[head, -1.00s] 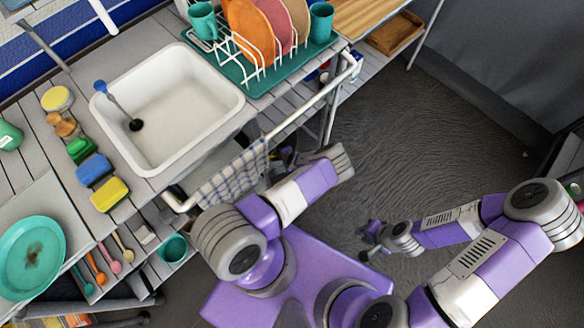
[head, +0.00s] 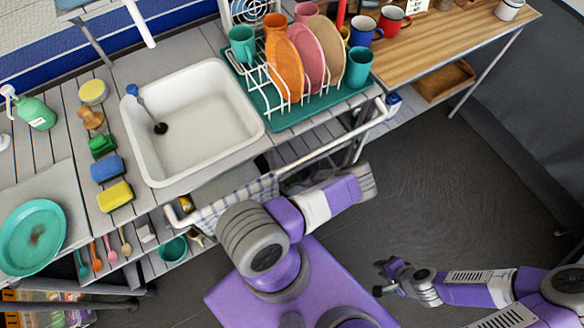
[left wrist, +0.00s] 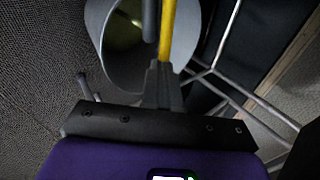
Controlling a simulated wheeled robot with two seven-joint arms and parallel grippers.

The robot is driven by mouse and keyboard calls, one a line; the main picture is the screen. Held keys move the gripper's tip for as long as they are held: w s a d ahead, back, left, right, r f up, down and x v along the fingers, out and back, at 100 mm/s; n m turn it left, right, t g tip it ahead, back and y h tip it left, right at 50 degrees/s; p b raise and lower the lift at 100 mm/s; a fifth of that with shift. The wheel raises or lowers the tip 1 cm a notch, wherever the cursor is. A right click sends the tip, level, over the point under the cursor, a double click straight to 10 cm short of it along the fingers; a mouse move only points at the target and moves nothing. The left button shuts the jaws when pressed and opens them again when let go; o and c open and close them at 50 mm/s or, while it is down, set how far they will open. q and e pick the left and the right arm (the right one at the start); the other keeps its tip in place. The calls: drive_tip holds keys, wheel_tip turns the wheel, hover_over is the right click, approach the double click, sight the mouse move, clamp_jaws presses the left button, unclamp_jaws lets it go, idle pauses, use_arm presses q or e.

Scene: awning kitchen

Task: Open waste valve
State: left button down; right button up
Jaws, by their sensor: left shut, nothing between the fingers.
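The white sink (head: 215,150) is set in the counter at the left of the head view. I cannot make out a waste valve for certain; the space under the sink is mostly hidden by the counter and my left arm. In the left wrist view my left gripper (left wrist: 160,75) is shut and empty. A yellow bar (left wrist: 168,28) stands beyond its fingertips, beside a dark grey bar; I cannot tell whether they touch. A grey round container (left wrist: 115,50) is behind them. My right gripper (head: 379,278) is open and empty over the floor, away from the sink.
A white rail (head: 335,140) with a checked towel (head: 235,200) runs along the counter front. A teal drying tray (head: 280,122) holds plates and cups. Grey floor (head: 450,190) is free at the right.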

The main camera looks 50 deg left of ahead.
use_arm(q)
drive_tip(key=shift+w, duration=0.1)
drive_tip(key=shift+a, duration=0.1)
idle(0.5)
drive_tip(key=w+d+p+v, duration=0.1)
drive_tip(key=p+v, duration=0.3)
drive_tip(key=v, duration=0.9)
drive_tip(key=shift+d+p, duration=0.35)
drive_tip(key=shift+d, duration=0.05)
